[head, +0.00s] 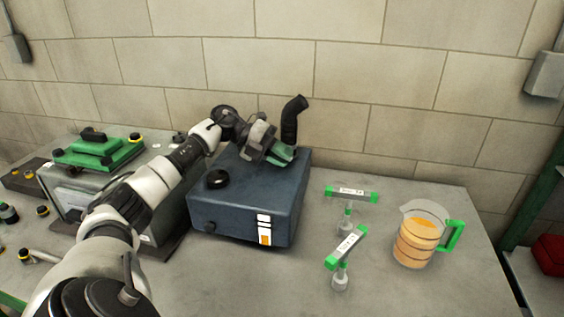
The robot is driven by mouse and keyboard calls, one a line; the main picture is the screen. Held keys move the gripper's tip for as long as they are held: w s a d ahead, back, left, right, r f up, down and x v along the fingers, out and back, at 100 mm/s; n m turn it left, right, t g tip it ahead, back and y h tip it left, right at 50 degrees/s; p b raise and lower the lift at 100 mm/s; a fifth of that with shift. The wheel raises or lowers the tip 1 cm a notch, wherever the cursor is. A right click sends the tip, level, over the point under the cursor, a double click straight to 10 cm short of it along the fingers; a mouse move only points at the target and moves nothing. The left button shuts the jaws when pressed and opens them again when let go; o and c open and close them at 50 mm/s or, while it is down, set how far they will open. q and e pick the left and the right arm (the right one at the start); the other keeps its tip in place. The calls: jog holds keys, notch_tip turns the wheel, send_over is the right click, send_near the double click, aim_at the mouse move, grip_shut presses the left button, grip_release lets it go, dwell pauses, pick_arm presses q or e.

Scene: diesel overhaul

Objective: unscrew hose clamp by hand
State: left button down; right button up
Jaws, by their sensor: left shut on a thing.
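A blue box-shaped unit (240,205) stands on the bench, with a bent black hose (291,118) rising at its back right. My left gripper (272,150) is over the unit's top, by the foot of the hose. It is shut on the hose clamp, of which a green part (284,154) shows at the fingertips. The fingers hide most of the clamp, so I cannot tell how it sits around the hose. My right gripper is not in view.
Two green-ended T-shaped tools (351,195) (346,247) stand right of the unit. A clear jug (417,236) with orange liquid and a green handle is further right. A grey machine with a green top (98,150) is at left. Bare bench (300,285) lies in front.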

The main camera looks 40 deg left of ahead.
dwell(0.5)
pick_arm(q)
jog(key=c, duration=1.4)
grip_release()
jog(key=shift+a, duration=0.1)
jog(key=shift+s+a+r, duration=0.1)
jog(key=shift+s+a, duration=0.1)
jog(key=shift+a, duration=0.1)
jog(key=b+v, duration=0.2)
jog(key=v, duration=0.7)
jog(key=shift+s+a+r+b, duration=0.1)
jog(key=shift+s+a+b, duration=0.15)
jog(key=shift+a, duration=0.2)
